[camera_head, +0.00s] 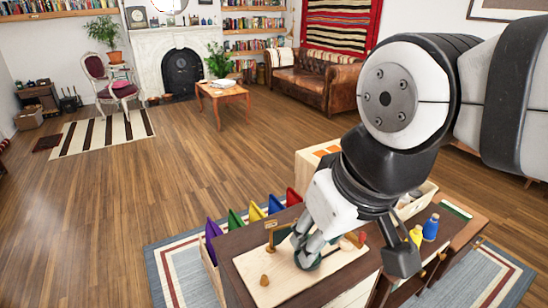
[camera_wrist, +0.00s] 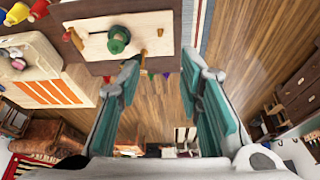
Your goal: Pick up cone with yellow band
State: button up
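No cone with a yellow band can be made out for sure in either view. A dark green, round, stepped object (camera_wrist: 118,40) stands on a pale wooden board (camera_wrist: 95,48) in the wrist view. Its top faces the camera, and no yellow band shows on it. In the head view the green object (camera_head: 306,259) is partly hidden behind my gripper (camera_head: 303,246). In the wrist view my gripper (camera_wrist: 160,70) is open, its two teal-padded fingers wide apart with nothing between them. The green object lies beyond the fingertips and left of their middle.
The board lies on a dark-topped cabinet (camera_head: 243,245) with small wooden pieces (camera_head: 265,280) on it. A yellow bottle (camera_head: 416,237) and a blue bottle (camera_head: 431,228) stand to the right. Wooden floor (camera_head: 190,160) beyond is open.

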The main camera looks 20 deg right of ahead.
aim_at(416, 234)
jog(key=z, duration=1.45)
